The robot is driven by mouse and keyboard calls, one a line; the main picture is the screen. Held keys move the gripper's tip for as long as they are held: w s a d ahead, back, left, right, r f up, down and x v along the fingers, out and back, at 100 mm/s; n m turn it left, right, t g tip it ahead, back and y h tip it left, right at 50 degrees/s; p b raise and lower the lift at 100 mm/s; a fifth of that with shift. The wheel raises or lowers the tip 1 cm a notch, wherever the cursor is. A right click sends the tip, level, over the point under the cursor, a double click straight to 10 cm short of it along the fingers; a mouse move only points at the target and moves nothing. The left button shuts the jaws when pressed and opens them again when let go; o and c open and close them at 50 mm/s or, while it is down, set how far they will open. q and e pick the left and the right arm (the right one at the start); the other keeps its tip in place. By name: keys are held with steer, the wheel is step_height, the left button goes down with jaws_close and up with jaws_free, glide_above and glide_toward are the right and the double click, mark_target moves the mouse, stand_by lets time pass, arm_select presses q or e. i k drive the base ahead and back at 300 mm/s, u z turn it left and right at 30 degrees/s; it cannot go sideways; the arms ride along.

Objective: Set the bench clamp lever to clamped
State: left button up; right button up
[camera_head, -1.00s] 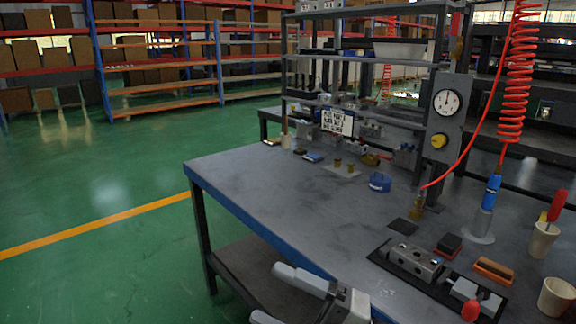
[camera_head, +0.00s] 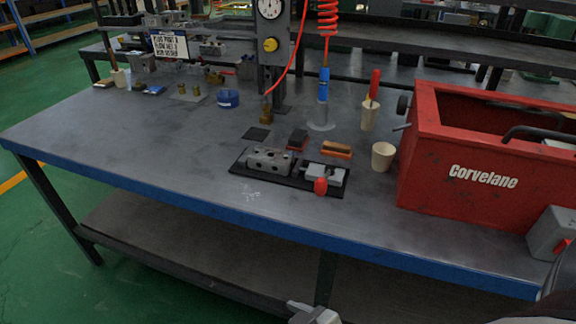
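The bench clamp (camera_head: 322,173) is a light grey block on a dark base plate (camera_head: 240,168), near the front of the bench. Its lever ends in a red knob (camera_head: 320,186) at the front of the clamp, pointing toward the bench's front edge. A grey valve block (camera_head: 270,160) with round holes lies left of the clamp on the same plate. My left gripper (camera_head: 308,313) shows only in part at the bottom edge, below the bench front and away from the clamp. Its fingers stood apart a second ago; one is now cut off. I cannot see my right gripper.
A red toolbox (camera_head: 480,180) marked "Corvelane" stands at the right. The bench top (camera_head: 140,150) left of the plate is clear.

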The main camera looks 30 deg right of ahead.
mark_target(320, 184)
steer(key=k, duration=0.5)
steer(key=u, duration=0.95)
steer(key=i, duration=1)
steer(key=z, duration=2.05)
